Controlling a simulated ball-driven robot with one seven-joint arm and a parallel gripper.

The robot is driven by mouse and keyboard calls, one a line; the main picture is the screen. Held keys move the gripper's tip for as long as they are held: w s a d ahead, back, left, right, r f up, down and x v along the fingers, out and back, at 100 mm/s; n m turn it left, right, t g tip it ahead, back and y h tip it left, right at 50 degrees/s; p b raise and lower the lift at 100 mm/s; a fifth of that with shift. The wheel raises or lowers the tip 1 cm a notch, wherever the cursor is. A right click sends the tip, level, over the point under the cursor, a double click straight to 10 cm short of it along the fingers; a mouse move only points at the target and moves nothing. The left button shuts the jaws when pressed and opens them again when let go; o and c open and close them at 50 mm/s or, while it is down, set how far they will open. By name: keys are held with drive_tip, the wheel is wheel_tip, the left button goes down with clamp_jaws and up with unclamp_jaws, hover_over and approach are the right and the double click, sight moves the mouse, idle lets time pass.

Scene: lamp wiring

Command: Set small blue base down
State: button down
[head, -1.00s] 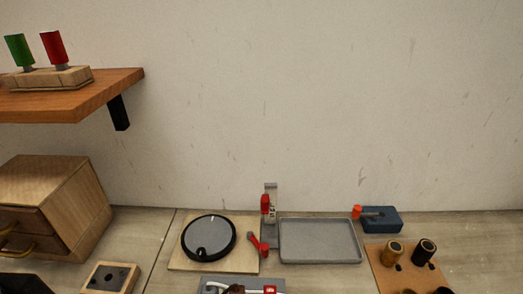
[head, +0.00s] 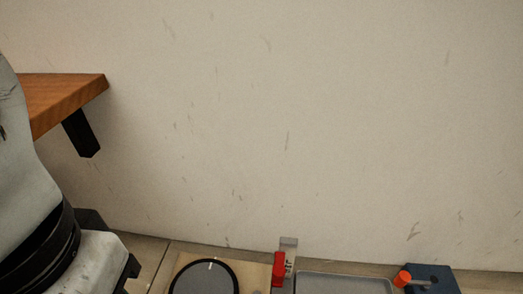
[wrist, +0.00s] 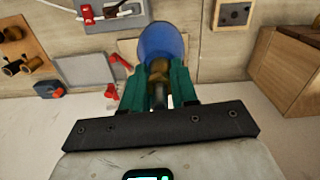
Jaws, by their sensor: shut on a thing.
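The small blue base (wrist: 160,38) shows in the wrist view as a round blue piece with a brass-coloured part below it. My gripper (wrist: 161,72) has green fingers shut on the brass-coloured part, and the blue piece sticks out past the fingertips. The base hides part of a pale wooden board (wrist: 127,47) behind it. I cannot tell how far the base is above the table. In the head view my arm fills the left edge; the fingers and the base do not show there.
A grey tray (head: 345,284) lies beside a red-levered switch (head: 279,268). A dark round disc (head: 204,278) sits on a board. A blue box with an orange knob (head: 436,279) is at right. A wooden shelf (head: 65,95) juts from the wall. A drawer cabinet (wrist: 285,70) stands at right.

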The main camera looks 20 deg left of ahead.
drive_tip(key=w+a+f, duration=0.2)
drive_tip(key=w+f, duration=1)
drive_tip(key=shift+f, duration=0.2)
drive_tip(key=c, duration=0.9)
unclamp_jaws()
wheel_tip(320, 180, up, 12)
drive_tip(key=shift+r+p, duration=0.1)
drive_tip(key=shift+p, duration=0.3)
drive_tip(key=shift+a, duration=0.1)
